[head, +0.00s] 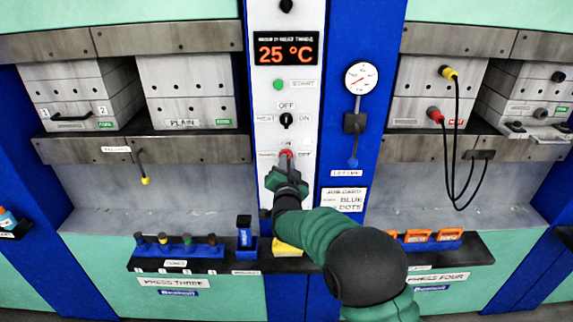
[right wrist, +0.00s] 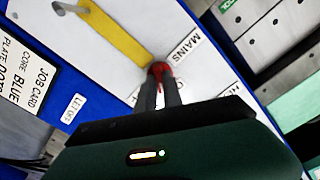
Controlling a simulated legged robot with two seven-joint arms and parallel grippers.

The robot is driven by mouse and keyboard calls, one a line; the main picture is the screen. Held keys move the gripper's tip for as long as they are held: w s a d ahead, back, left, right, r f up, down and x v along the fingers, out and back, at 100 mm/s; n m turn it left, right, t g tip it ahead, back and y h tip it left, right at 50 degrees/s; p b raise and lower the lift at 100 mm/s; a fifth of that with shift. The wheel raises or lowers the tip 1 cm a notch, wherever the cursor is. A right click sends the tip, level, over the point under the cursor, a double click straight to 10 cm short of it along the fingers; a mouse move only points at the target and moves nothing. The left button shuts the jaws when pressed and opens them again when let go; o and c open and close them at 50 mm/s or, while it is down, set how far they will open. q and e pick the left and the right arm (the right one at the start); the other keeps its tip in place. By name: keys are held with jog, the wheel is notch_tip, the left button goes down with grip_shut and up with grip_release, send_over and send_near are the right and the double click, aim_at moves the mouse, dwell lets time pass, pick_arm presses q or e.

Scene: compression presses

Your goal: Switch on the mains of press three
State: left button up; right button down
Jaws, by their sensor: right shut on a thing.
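The red mains switch (head: 286,154) sits low on the white control panel (head: 265,100) above the Press Three label, with ON above it and OFF to its right. My right gripper (head: 287,170) reaches up to the panel and is shut on the switch. In the right wrist view the red switch (right wrist: 160,70) is between the tips of my dark fingers (right wrist: 159,88), beside the MAINS label. The fingers cover part of the switch, so I cannot tell which way it points. My left gripper is not in view.
Above are a black HEAT knob (head: 286,120), a green START button (head: 278,85) and a display (head: 288,50) reading 25 °C. A gauge (head: 361,78) and a lever (head: 354,124) are to the right. A dark shelf (head: 150,263) with several coloured tools runs below.

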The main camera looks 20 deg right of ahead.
jog(key=shift+a+f+n+p, duration=0.1)
jog(key=shift+f+n+p, duration=0.2)
jog(key=shift+n, duration=1.4)
jog(key=shift+a+f+n+p, duration=0.15)
jog(key=shift+f+n, duration=0.1)
jog(key=shift+n, duration=1.45)
jog(key=shift+d, duration=0.15)
jog(key=c, duration=1.6)
grip_release()
jog(key=shift+c, duration=0.2)
jog(key=shift+o, duration=0.8)
jog(key=shift+r, duration=0.25)
jog(key=b+v, duration=0.2)
jog(key=v, duration=1.4)
jog(key=shift+s, duration=0.35)
